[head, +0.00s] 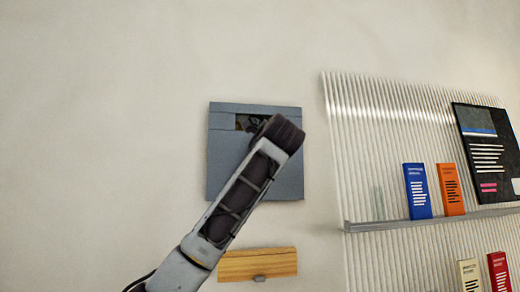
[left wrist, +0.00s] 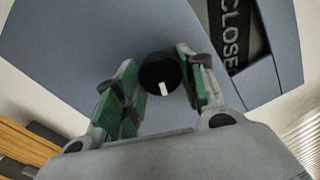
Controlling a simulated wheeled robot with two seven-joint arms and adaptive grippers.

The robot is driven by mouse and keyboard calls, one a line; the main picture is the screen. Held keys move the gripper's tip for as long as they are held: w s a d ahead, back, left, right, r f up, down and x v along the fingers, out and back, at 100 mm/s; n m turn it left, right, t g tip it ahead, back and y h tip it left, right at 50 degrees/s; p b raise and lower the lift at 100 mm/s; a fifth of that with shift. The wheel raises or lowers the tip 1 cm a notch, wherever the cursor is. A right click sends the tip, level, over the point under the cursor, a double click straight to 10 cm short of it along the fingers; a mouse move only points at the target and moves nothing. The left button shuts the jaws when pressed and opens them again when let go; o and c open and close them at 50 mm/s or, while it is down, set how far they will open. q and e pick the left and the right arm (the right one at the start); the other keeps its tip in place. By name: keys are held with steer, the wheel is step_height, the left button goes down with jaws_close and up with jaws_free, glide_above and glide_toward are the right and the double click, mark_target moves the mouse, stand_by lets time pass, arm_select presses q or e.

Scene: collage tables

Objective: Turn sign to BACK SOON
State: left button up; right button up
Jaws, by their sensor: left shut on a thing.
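The sign is a blue-grey square board (head: 225,160) on the wall, and it fills much of the left wrist view (left wrist: 70,40). Its dark window (left wrist: 233,45) shows white letters reading "CLOSE", with the rest cut off. A round black knob (left wrist: 158,72) with a white mark sits on the board. My left gripper (left wrist: 157,64) is shut on the knob, with its green-padded fingers on either side. In the head view my left arm covers the knob and part of the board and window. My right gripper is not in view.
A wooden block (head: 257,264) with a small grey tab is on the wall below the sign. To the right, a ribbed white panel (head: 350,150) carries a grey shelf (head: 432,221) with blue and orange booklets and a black poster (head: 488,150). The wall left of the sign is bare.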

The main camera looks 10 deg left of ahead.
arm_select(q)
steer(key=m, duration=1.3)
steer(key=shift+w+f+m, duration=0.1)
steer(key=shift+f+m, duration=0.15)
steer(key=shift+m, duration=0.05)
stand_by(0.3)
steer(key=o, duration=1.1)
steer(key=shift+r, duration=0.1)
steer(key=shift+c, duration=0.2)
steer(key=shift+r, duration=0.1)
steer(key=v, duration=1.2)
